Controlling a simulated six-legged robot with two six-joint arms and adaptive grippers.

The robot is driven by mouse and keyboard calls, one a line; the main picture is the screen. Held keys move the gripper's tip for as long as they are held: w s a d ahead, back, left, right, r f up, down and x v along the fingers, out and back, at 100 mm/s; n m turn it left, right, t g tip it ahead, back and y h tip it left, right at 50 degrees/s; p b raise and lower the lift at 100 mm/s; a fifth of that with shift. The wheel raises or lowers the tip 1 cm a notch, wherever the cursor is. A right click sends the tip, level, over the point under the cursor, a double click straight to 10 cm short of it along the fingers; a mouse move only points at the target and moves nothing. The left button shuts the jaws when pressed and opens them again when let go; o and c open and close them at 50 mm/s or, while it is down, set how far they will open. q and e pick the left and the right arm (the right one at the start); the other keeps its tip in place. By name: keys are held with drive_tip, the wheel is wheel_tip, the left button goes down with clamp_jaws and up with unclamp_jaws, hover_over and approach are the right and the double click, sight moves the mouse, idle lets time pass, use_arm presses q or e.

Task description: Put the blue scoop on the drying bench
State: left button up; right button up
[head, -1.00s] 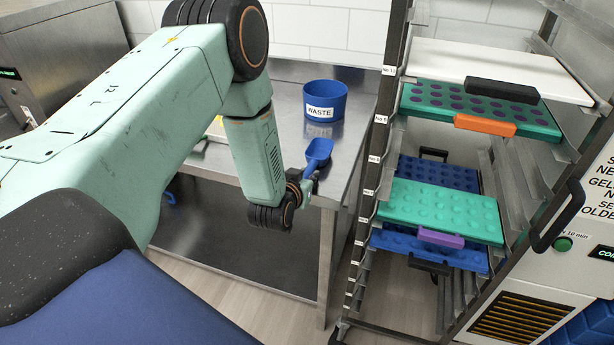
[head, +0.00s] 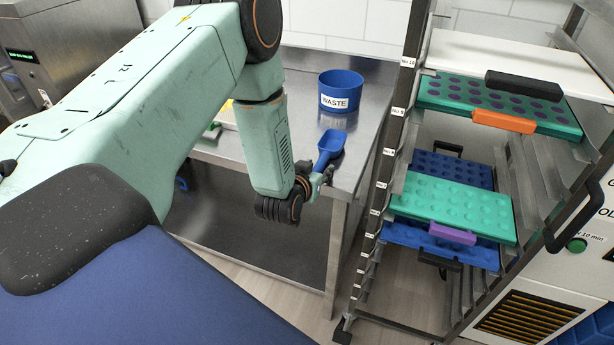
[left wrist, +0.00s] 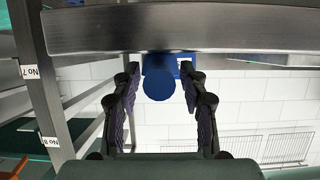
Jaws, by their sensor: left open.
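The blue scoop (head: 330,147) lies on the steel bench (head: 352,172), near its front right corner, with its handle toward the front edge. My left gripper (head: 317,181) is at that edge, beside the handle end; its fingers are small and partly hidden in the head view. In the left wrist view, my left gripper (left wrist: 158,75) is open, its two fingers on either side of a round blue end (left wrist: 159,85), which looks like the scoop's handle seen end-on. Gaps show on both sides of it. I cannot tell whether this bench is the drying bench. My right gripper is not in view.
A blue waste bin (head: 341,90) stands on the bench behind the scoop. A tray rack (head: 398,120) with green and blue moulds stands close to the right. The steel bench edge (left wrist: 190,30) crosses the left wrist view. A machine (head: 70,50) is at back left.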

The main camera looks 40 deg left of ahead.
use_arm(q)
drive_tip(key=v, duration=1)
drive_tip(key=s+d+f+m+g+h, duration=0.1)
drive_tip(key=s+d+f+g, duration=0.3)
drive_tip(key=s+f, duration=0.25)
drive_tip(key=s+d+f+m+g+h, duration=0.1)
drive_tip(key=s+d+f+g+h, duration=0.15)
drive_tip(key=s+f, duration=0.45)
drive_tip(key=s+d+f+g, duration=0.2)
drive_tip(key=s+g, duration=0.4)
drive_tip(key=s, duration=0.9)
drive_tip(key=shift+s+d+g, duration=0.25)
drive_tip(key=shift+d+g, duration=0.1)
drive_tip(key=shift+d, duration=0.25)
drive_tip(key=shift+f, duration=0.2)
